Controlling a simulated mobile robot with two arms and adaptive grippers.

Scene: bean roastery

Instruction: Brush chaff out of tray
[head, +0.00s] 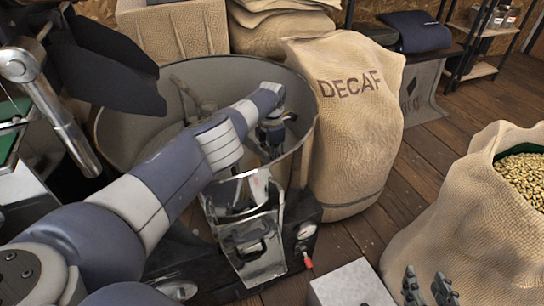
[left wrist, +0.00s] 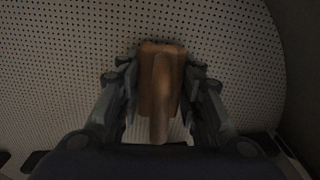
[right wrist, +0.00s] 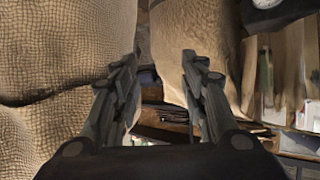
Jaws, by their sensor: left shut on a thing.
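The round tray (head: 128,112) is a wide metal drum in the middle left of the head view. Its perforated pale floor (left wrist: 60,70) fills the left wrist view. My left arm reaches into it, and my left gripper (head: 275,128) is low inside near the right wall. In the left wrist view that gripper is shut on a brush (left wrist: 160,85) with a brown wooden handle, and pale bristles show under it. I cannot make out chaff on the floor. My right gripper (head: 428,290) is open and empty, outside the tray at the bottom right; its spread fingers show in the right wrist view (right wrist: 160,85).
A metal chute (head: 252,240) stands at the tray's front right. A full DECAF sack (head: 355,150) stands right of the tray. An open sack (head: 430,225) of beans is at the far right, beside a grey block (head: 350,285). A dark roaster part (head: 105,75) overhangs the tray's left.

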